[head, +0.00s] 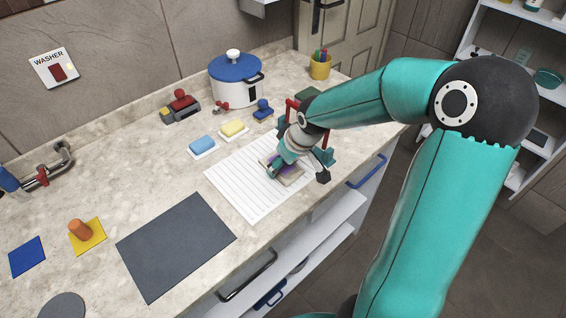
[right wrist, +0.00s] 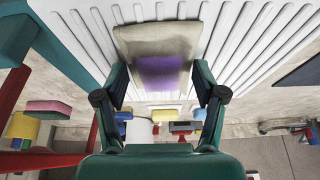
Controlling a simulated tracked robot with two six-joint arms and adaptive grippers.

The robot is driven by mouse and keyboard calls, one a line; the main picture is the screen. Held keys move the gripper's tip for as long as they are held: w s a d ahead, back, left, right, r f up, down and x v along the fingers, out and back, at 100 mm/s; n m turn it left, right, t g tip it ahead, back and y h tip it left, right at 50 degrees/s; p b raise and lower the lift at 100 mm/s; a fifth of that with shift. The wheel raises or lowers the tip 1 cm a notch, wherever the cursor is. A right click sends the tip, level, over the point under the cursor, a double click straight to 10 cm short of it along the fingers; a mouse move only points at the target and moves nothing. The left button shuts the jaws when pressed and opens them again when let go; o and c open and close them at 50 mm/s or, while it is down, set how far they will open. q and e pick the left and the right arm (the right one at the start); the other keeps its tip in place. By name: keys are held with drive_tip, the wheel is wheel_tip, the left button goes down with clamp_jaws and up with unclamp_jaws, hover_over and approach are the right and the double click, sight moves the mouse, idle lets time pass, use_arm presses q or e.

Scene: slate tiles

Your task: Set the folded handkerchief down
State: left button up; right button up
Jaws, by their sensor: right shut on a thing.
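The folded handkerchief (head: 291,179) is a flat cream pad with a purple patch. It is at the right part of the white ribbed board (head: 240,191) on the counter. My right gripper (head: 282,167) points down and is shut on it. In the right wrist view the handkerchief (right wrist: 152,45) lies between the two fingers of the gripper (right wrist: 160,82), over the white ribs (right wrist: 231,50). I cannot tell whether its underside touches the board. The wrist hides part of it in the head view. My left gripper is not in view.
Blue (head: 202,146) and yellow (head: 233,128) sponges stand behind the board, near a blue-lidded pot (head: 236,80). The counter's front edge is close to the gripper.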

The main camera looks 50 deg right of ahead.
drive_tip(key=o, duration=1.2)
drive_tip(key=shift+o, duration=0.2)
drive_tip(key=v, duration=1.2)
